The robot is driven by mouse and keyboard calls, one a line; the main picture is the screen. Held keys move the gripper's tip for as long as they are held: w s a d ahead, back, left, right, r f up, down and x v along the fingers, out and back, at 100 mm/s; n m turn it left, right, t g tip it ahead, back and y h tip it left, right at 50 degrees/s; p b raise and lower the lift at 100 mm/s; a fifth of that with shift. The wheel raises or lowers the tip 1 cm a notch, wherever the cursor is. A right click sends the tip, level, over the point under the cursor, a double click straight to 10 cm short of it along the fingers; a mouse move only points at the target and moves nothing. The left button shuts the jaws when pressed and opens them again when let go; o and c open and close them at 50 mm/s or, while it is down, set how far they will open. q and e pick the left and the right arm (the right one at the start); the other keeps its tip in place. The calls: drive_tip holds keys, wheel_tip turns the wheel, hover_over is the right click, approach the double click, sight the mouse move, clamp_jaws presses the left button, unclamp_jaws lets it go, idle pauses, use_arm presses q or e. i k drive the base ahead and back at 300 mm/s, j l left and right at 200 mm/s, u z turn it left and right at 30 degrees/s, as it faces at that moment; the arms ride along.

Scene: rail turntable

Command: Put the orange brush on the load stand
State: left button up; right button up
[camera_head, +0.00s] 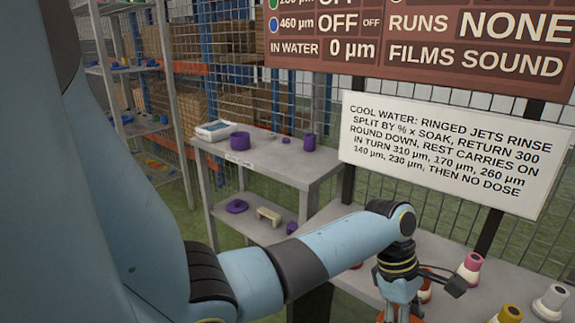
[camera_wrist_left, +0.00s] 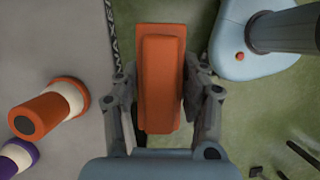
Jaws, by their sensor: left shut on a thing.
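The orange brush (camera_wrist_left: 160,80) shows in the left wrist view as a long orange block with a raised narrower top. My left gripper (camera_wrist_left: 163,100) is shut on it, with one grey finger along each side. The brush is over the edge between a grey tabletop and the green floor. In the head view my left gripper (camera_head: 400,308) points down at the bottom edge, by the front table; its fingertips are cut off by the frame. I cannot pick out the load stand with certainty. My right gripper is not in view.
An orange-and-white jet (camera_wrist_left: 48,112) and a purple one (camera_wrist_left: 18,157) stand beside the brush. Pink (camera_head: 470,268), yellow (camera_head: 510,314) and grey (camera_head: 551,303) jets stand on the front table. A grey side table (camera_head: 300,172) behind holds purple parts. Sign boards (camera_head: 450,150) rise behind the table.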

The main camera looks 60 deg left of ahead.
sight(286, 161)
drive_tip(key=u, duration=0.45)
drive_tip(key=j+u, duration=0.1)
drive_tip(key=u, duration=0.35)
drive_tip(key=j+u, duration=0.1)
drive_tip(key=u, duration=1.2)
drive_tip(key=i+j+u, duration=0.1)
drive_tip(key=u, duration=1.2)
drive_tip(key=i+z, duration=0.2)
drive_tip(key=i, duration=0.3)
drive_tip(key=i+z, duration=0.25)
drive_tip(key=z, duration=0.15)
drive_tip(key=i+j+z, duration=0.1)
drive_tip(key=i+z, duration=0.15)
drive_tip(key=z, duration=0.6)
drive_tip(key=i+z, duration=0.15)
drive_tip(key=z, duration=0.25)
drive_tip(key=j+z, duration=0.1)
drive_tip(key=z, duration=0.35)
drive_tip(key=i+z, duration=0.1)
drive_tip(key=z, duration=0.3)
